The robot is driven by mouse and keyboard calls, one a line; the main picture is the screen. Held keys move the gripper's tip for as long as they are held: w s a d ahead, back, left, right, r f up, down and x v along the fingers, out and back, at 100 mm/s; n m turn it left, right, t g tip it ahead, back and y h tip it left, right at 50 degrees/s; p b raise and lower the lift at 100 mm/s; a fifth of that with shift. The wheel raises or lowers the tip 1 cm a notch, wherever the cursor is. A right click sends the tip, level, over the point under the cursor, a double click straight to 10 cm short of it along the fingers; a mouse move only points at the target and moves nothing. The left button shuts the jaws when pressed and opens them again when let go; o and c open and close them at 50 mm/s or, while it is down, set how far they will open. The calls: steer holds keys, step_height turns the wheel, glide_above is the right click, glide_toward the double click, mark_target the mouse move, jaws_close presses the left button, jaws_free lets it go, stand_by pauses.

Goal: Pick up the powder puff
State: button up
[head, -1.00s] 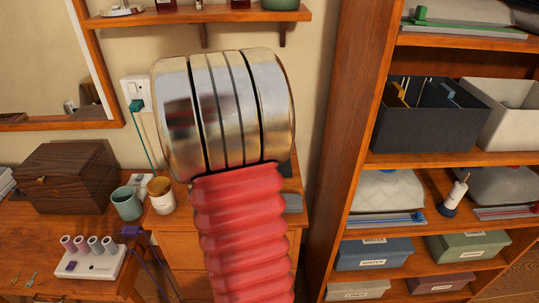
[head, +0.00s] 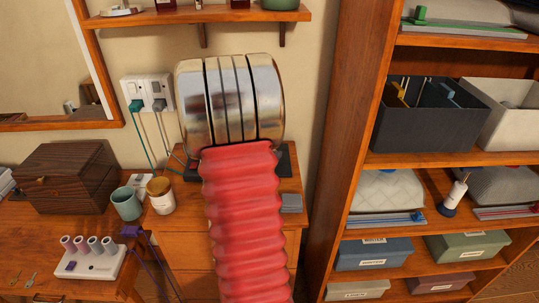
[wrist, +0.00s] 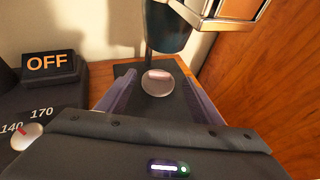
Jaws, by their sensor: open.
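The powder puff appears to be the small, round, pale pinkish disc (wrist: 158,83) in the wrist view. It lies on a dark flat surface (wrist: 181,112). My gripper (wrist: 157,72) is open, with one purple-grey finger on each side of the disc. I see no clear contact, and the height of the fingers above the surface is hard to judge. In the head view my red, ribbed arm and its metal end hide the gripper and the disc.
A dark device marked OFF (wrist: 52,65) is at left, and a wooden panel (wrist: 262,75) at right.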

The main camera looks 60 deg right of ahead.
steer(key=shift+x, duration=2.4)
steer(key=shift+c, duration=0.5)
steer(key=c, duration=0.9)
steer(key=shift+r, duration=0.15)
steer(key=shift+r, duration=1.65)
steer(key=a, duration=0.6)
steer(key=s+a, duration=0.1)
steer(key=a, duration=1.1)
steer(key=shift+s, duration=0.15)
